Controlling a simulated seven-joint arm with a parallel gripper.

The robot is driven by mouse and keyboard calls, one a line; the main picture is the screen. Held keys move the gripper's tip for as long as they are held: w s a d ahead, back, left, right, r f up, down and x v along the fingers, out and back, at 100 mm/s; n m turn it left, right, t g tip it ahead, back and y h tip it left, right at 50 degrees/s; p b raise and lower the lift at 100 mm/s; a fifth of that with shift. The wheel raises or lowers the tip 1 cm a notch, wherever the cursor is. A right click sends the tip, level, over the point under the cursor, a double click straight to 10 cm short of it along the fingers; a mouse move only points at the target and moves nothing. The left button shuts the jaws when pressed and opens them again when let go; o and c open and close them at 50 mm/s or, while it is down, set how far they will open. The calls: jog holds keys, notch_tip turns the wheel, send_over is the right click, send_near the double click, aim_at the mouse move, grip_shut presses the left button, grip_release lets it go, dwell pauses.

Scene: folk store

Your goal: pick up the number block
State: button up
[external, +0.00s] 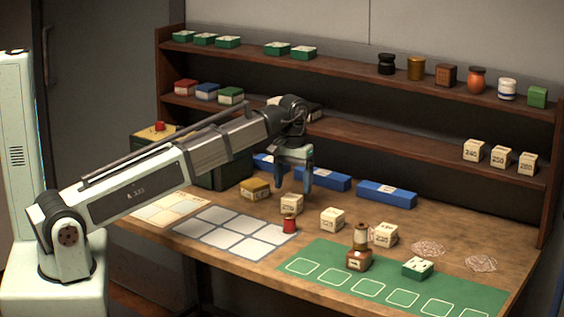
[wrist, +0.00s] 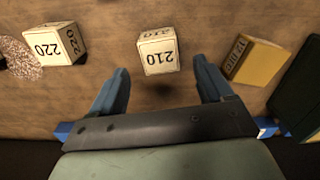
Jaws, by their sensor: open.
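A cream number block marked 210 (wrist: 157,50) lies on the wooden bench in the wrist view, just beyond the gap between my fingertips. My gripper (wrist: 160,74) is open and empty, with one blue finger on each side of that gap. In the external view my gripper (external: 295,187) points down above the bench, over a cream block (external: 289,203) partly hidden behind a red spool (external: 290,224). A second cream block marked 220 (wrist: 56,45) lies to the left in the wrist view.
A yellow block (wrist: 254,61) lies to the right in the wrist view. Other cream blocks (external: 332,220) stand nearby. Blue boxes (external: 322,179) line the back of the bench. A green mat (external: 330,255) and a grey grid mat (external: 235,232) lie in front.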

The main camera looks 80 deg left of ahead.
aim_at(292, 196)
jog(key=shift+s+f, duration=0.1)
jog(key=shift+f, duration=2.65)
jog(key=c, duration=1)
